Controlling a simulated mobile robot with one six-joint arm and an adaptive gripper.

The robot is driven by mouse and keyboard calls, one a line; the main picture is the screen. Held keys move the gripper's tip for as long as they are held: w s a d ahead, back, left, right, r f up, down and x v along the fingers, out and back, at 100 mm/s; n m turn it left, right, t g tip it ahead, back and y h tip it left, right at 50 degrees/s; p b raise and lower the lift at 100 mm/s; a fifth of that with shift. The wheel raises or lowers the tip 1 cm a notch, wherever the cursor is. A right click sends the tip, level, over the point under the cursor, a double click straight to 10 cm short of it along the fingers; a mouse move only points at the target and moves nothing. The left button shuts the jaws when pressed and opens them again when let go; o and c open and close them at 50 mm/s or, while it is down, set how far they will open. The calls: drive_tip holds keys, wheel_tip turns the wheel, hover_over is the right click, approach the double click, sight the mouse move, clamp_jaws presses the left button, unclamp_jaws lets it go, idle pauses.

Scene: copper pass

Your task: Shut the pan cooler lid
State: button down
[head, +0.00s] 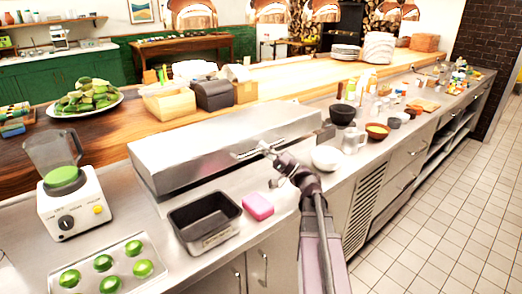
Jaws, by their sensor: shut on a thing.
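The pan cooler lid (190,145) is a long stainless steel cover set on the counter in the middle of the head view. The fingertips are small and partly hidden by my wrist.
In front of the lid are a dark loaf pan (205,221), a pink block (258,206) and a white bowl (327,158). A blender (67,190) and a tray of green slices (75,283) stand at left. A wooden shelf (290,83) runs behind. Tiled floor at right is clear.

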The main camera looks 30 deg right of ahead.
idle(0.3)
drive_tip(key=c, duration=0.6)
unclamp_jaws()
drive_tip(key=shift+s+d, duration=0.1)
drive_tip(key=shift+s, duration=0.05)
drive_tip(key=shift+c, duration=0.2)
